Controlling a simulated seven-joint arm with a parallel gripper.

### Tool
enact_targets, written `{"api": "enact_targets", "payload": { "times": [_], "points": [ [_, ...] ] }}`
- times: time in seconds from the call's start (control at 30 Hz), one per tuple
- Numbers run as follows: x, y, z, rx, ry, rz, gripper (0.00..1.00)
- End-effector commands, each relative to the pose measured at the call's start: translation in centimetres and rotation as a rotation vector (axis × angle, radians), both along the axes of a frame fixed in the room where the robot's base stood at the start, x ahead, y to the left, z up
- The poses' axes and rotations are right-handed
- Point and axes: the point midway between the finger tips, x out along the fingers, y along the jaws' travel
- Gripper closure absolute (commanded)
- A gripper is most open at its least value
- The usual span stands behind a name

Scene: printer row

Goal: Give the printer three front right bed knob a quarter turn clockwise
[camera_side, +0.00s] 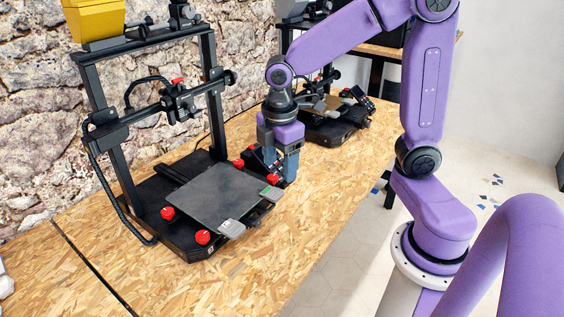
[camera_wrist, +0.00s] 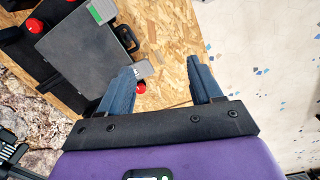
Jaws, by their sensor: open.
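Two printers show in the side view: a near printer (camera_side: 182,193) and a far one (camera_side: 330,125); I cannot read which is number three. The near printer has a grey bed plate (camera_side: 215,190) and red corner knobs, with its front right knob (camera_side: 274,180) close to my gripper in the picture. My gripper (camera_side: 280,172) points down, open and empty, overlapping the near printer's far end. In the wrist view, a red knob (camera_wrist: 141,87) shows beside the left finger, partly hidden, between the open fingers (camera_wrist: 162,68). Another red knob (camera_wrist: 60,25) shows past a bed plate (camera_wrist: 88,47). Contact is unclear.
A grey clip (camera_wrist: 143,68) and a black handle (camera_wrist: 127,38) stick out by the bed edge. The near printer's dark upright frame (camera_side: 212,95) rises behind its bed. The wooden bench (camera_side: 265,265) is clear in front of the near printer.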

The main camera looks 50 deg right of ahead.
Motion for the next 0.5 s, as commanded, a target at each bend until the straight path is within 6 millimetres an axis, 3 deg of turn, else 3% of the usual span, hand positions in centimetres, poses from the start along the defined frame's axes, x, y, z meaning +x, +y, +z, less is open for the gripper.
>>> {"api": "enact_targets", "payload": {
  "times": [0.5],
  "points": [
    [-0.72, 0.3, 0.12, 0.016, 0.004, -0.021, 0.35]
  ]
}}
